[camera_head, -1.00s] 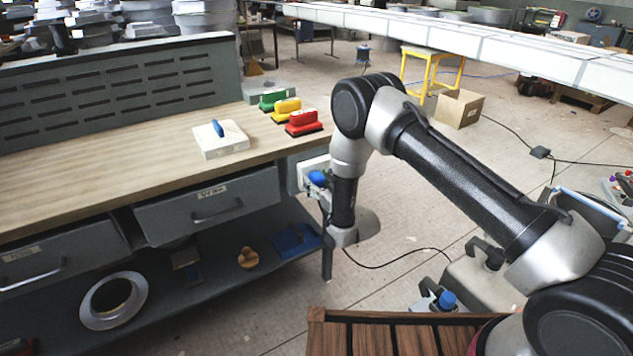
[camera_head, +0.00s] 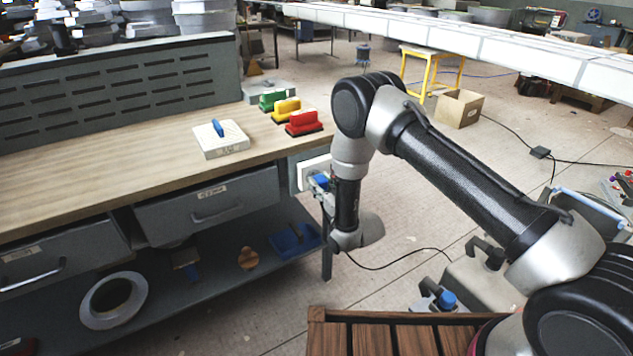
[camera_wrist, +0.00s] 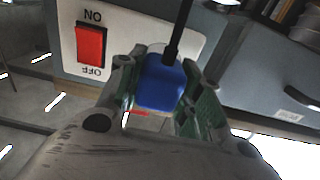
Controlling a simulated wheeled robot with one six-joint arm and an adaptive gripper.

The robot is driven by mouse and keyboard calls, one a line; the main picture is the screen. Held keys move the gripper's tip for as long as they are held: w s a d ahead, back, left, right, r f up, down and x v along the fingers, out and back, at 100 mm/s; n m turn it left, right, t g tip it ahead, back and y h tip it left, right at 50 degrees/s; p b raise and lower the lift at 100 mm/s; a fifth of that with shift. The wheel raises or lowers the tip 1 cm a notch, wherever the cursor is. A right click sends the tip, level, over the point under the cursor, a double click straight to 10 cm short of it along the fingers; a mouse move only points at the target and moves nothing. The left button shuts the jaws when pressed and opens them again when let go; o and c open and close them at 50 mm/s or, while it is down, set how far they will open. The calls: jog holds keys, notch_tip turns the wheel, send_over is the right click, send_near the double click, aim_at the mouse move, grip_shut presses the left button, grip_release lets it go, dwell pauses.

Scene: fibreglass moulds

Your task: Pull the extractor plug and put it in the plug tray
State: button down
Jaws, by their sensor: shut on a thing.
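The blue extractor plug (camera_wrist: 160,82) sits between the two fingers of my gripper (camera_wrist: 164,90) in the wrist view, with a dark cable running up from it. My gripper is shut on it. In the head view the gripper (camera_head: 322,186) and the plug are small at the bench's right end, partly hidden by my arm. The white switch panel (camera_wrist: 132,52) with a red ON/OFF switch (camera_wrist: 90,43) is right behind the plug; whether the plug is still seated cannot be told. A blue tray-like thing (camera_head: 296,240) lies on the lower shelf; I cannot tell if it is the plug tray.
The wooden bench top (camera_head: 90,175) carries a white block (camera_head: 222,146) with a blue handle and green (camera_head: 271,99), yellow (camera_head: 287,110) and red (camera_head: 304,123) handled blocks. Drawers (camera_head: 207,205) face front. A cardboard box (camera_head: 459,108) stands on the floor. A cable crosses the floor.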

aim_at(324, 187)
jog(key=shift+v, duration=2.05)
jog(key=shift+d, duration=0.1)
